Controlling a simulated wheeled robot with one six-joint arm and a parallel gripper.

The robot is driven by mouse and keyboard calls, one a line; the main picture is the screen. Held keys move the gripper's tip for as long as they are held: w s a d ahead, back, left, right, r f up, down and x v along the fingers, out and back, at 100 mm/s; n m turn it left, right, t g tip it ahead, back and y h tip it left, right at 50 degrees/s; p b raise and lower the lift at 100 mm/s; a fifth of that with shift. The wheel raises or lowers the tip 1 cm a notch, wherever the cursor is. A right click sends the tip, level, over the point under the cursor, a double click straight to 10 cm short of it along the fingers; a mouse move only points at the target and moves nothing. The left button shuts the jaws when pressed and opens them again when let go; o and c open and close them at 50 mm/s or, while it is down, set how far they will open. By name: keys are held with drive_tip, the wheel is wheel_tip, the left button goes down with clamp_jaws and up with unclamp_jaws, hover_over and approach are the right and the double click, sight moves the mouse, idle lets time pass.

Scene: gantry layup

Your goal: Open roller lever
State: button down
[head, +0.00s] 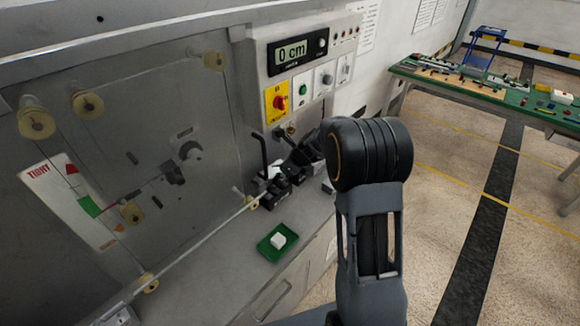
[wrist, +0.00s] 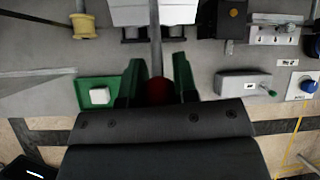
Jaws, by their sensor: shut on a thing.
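In the wrist view, the roller lever is a grey rod (wrist: 155,45) with a dark red knob (wrist: 158,92) at its near end. The rod runs up to a white block-like unit (wrist: 128,12) on the machine. My gripper (wrist: 158,85) has its two dark green fingers on either side of the knob and is shut on it. In the head view, my gripper (head: 288,172) is at the machine's front ledge; my own wrist hides much of it, and the lever's knob cannot be made out there.
A green tray (head: 264,249) with a white block (head: 278,240) lies close beside my gripper on the ledge. A yellow roller (wrist: 84,25) is at the left. A panel with a "0 cm" display (head: 291,51) and red knob (head: 279,102) stands behind. A green workbench (head: 430,78) is at right.

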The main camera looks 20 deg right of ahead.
drive_tip(key=shift+r, duration=0.1)
drive_tip(key=c, duration=0.9)
unclamp_jaws()
drive_tip(key=b+v, duration=0.1)
drive_tip(key=v, duration=1.2)
drive_tip(key=shift+s+d+r, duration=0.1)
drive_tip(key=shift+s+r, duration=0.15)
drive_tip(key=shift+r, duration=0.05)
